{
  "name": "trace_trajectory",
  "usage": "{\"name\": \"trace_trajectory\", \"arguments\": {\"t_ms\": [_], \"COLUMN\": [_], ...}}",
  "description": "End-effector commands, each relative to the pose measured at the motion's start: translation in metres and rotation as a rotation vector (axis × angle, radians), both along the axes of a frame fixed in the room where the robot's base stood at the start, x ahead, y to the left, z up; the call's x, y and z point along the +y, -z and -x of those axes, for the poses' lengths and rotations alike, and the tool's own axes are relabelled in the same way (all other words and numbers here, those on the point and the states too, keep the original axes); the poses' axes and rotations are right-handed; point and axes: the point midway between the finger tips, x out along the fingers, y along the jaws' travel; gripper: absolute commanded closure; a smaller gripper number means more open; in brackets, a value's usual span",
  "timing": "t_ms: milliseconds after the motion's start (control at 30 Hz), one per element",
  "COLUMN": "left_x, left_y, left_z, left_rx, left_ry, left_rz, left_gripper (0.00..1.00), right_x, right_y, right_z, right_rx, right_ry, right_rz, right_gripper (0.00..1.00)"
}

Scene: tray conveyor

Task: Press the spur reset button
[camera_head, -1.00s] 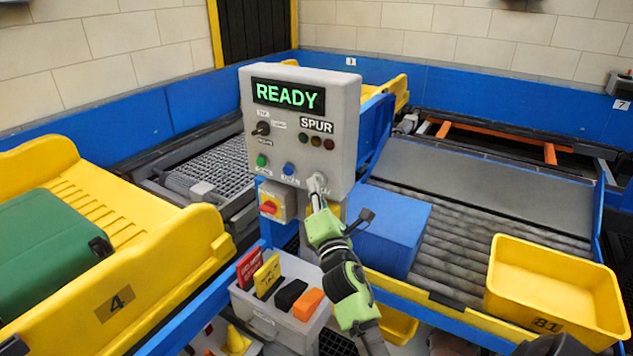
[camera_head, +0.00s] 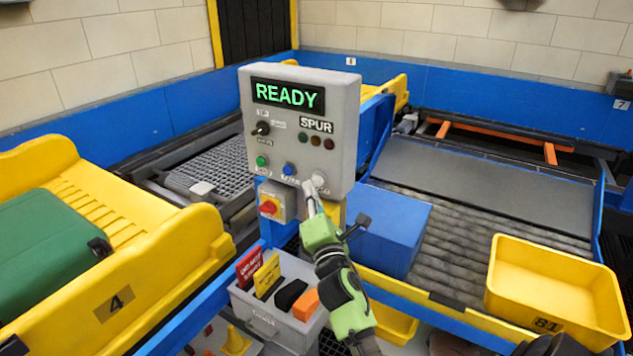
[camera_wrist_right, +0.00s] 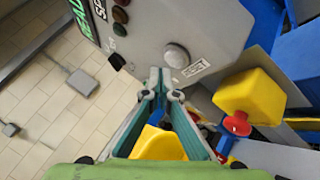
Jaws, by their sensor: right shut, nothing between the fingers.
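The grey control box (camera_head: 345,85) stands in the middle with READY in green on its display (camera_head: 288,95). A pale round button (camera_head: 318,178) sits at its lower right, beside a blue button (camera_head: 289,168) and a green button (camera_head: 261,161). My right gripper (camera_head: 309,188) is shut and empty, just below and left of the pale button. In the right wrist view the pale button (camera_wrist_right: 176,55) shows uncovered beyond my fingertips (camera_wrist_right: 160,88), apparently apart from them. My left gripper is not in view.
A blue box (camera_head: 395,230) stands right of my arm. A yellow tray (camera_head: 555,285) is at the right, a green case (camera_head: 45,245) at the left.

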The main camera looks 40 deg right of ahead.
Motion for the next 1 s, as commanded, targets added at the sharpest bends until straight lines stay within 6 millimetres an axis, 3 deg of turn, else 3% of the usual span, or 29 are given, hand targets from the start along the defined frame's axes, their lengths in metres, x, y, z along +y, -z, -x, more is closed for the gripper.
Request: {"name": "trace_trajectory", "arguments": {"t_ms": [533,1000], "left_x": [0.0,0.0], "left_y": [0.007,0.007], "left_z": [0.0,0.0], "left_rx": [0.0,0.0], "left_ry": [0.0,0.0], "left_rz": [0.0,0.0], "left_gripper": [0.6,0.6], "right_x": [0.043,0.046], "right_y": [0.001,0.0], "right_z": [0.018,0.019], "right_rx": [0.0,0.0], "right_ry": [-0.001,0.0], "right_rz": [-0.002,0.0], "right_gripper": [1.0,1.0]}}
